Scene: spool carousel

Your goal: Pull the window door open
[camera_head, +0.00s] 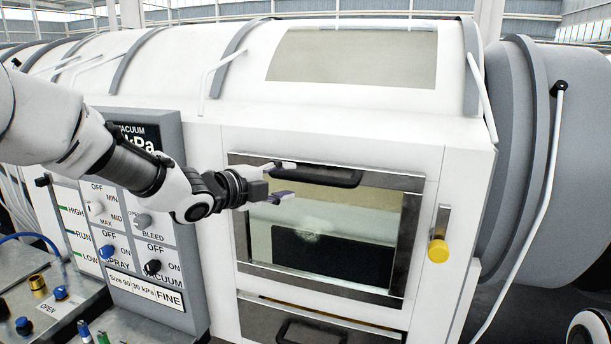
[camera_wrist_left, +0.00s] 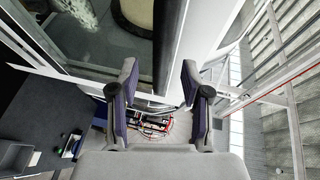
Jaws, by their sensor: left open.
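The window door (camera_head: 415,240) is a framed glass panel on the front of the white machine, and it looks shut. Its black bar handle (camera_head: 335,178) runs along the top of the frame. My left gripper (camera_head: 287,181) is open at the left end of this handle, one finger above and one lower, in front of the glass. In the left wrist view the dark handle (camera_wrist_left: 168,45) reaches down between the two open fingertips (camera_wrist_left: 160,78). I cannot tell whether the fingers touch it. My right gripper is not in view.
A control panel with knobs (camera_head: 150,225) stands left, under my left arm. A grey cylinder (camera_head: 550,150) bulges at right.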

